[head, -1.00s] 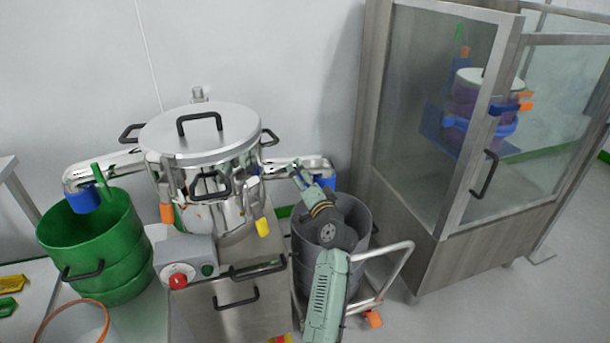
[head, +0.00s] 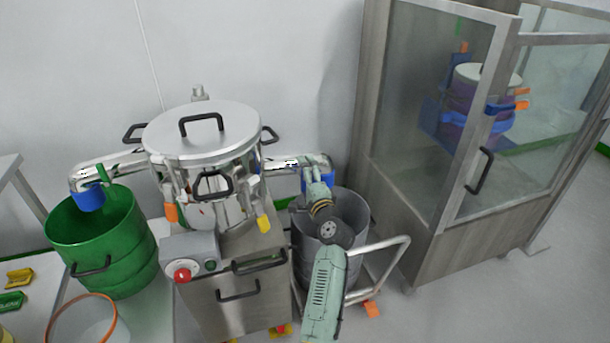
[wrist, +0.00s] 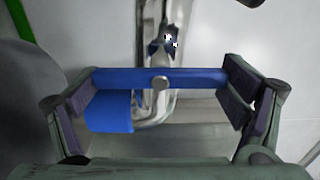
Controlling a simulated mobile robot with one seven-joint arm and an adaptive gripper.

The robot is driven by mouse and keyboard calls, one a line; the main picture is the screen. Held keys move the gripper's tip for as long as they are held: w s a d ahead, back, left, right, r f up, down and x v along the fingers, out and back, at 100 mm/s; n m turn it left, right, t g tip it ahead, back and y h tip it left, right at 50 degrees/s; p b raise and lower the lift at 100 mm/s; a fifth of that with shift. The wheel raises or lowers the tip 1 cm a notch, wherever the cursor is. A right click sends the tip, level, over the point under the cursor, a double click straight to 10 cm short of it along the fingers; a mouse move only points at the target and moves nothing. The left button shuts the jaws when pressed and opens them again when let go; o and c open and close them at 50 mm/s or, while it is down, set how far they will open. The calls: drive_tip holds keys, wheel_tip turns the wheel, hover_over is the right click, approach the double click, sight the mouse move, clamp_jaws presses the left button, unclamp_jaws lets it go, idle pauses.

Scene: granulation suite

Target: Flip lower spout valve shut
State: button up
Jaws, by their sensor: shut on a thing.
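The steel vessel (head: 205,150) has a spout on each side. The right spout (head: 284,166) ends in a blue cuff (head: 325,161) above a grey drum (head: 350,212). My gripper (head: 318,180) is at that spout's outer end, over the drum. In the wrist view, a blue lever bar (wrist: 160,79) with a round pivot lies crosswise, its ends at the two fingers of my gripper (wrist: 165,95). The gripper is shut on this bar. The blue cuff (wrist: 108,112) shows below left of it. The left spout (head: 108,166) has an upright green lever (head: 102,173).
A green drum (head: 105,240) stands under the left spout. The grey drum sits on a trolley with a pale handle (head: 380,265). A control box with a red button (head: 182,275) is on the vessel's stand. A glazed cabinet (head: 425,130) rises close on the right.

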idle(0.3)
drive_tip(key=o, duration=0.9)
drive_tip(key=v, duration=1.2)
